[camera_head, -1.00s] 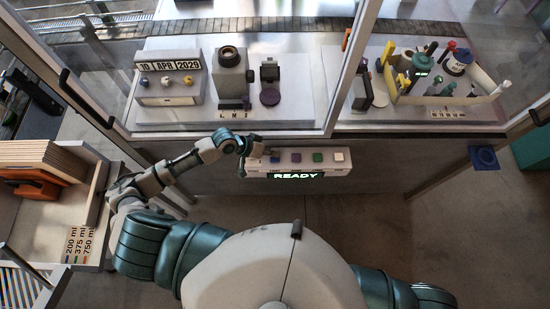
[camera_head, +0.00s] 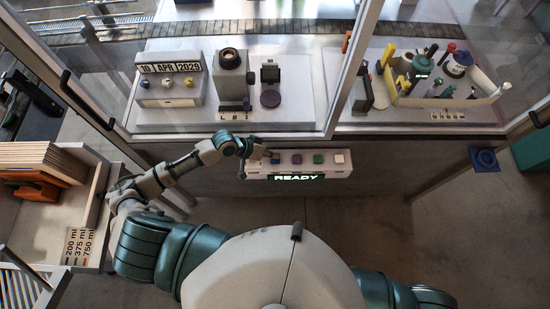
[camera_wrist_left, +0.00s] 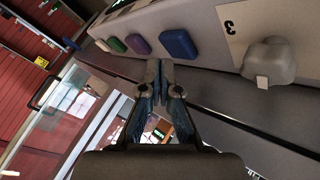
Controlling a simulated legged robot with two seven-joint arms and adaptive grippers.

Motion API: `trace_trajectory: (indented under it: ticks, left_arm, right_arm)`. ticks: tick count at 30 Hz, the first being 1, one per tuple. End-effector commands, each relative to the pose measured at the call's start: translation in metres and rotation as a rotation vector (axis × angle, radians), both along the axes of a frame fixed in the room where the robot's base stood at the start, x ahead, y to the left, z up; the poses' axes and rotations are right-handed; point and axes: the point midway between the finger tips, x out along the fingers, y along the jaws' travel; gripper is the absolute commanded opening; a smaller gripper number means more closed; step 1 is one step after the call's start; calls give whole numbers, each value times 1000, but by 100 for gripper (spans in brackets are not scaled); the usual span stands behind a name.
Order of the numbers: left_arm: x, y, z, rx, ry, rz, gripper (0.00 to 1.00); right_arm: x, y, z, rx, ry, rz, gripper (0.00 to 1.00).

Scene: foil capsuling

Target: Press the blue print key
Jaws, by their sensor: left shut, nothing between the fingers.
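The blue print key (camera_head: 275,158) is the leftmost key on the pale key box (camera_head: 262,172) in the head view. In the left wrist view the blue key (camera_wrist_left: 178,44) is above and slightly right of the fingertips. My left gripper (camera_head: 263,153) is at the left end of the box, close beside the blue key. In the left wrist view my left gripper (camera_wrist_left: 160,66) is shut and empty. A small gap shows between its fingertips and the blue key there. I cannot tell the gap's depth. My right gripper is out of view.
Purple (camera_head: 297,158), green (camera_head: 318,158) and white (camera_head: 339,158) keys continue the row, above a lit READY display (camera_head: 296,177). A rounded grey knob (camera_wrist_left: 270,62) sits right of the blue key. Glass-fronted cabinets stand behind; a wooden crate (camera_head: 95,196) is at left.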

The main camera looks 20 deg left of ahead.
Motion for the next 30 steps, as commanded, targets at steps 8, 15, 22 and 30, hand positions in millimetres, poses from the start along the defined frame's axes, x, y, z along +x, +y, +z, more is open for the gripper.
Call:
trace_trajectory:
  ticks: [8, 15, 22, 30]
  left_arm:
    - [0, 0, 0, 0, 0, 0, 0]
    - [-1, 0, -4, 0, 2, 1, 0]
    - [-1, -1, -7, 0, 1, -1, 0]
    - [-1, -1, -8, 0, 0, 0, 0]
  right_arm:
    - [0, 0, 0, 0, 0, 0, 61]
    - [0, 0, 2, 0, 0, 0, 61]
    - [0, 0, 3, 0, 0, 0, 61]
    - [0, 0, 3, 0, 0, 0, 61]
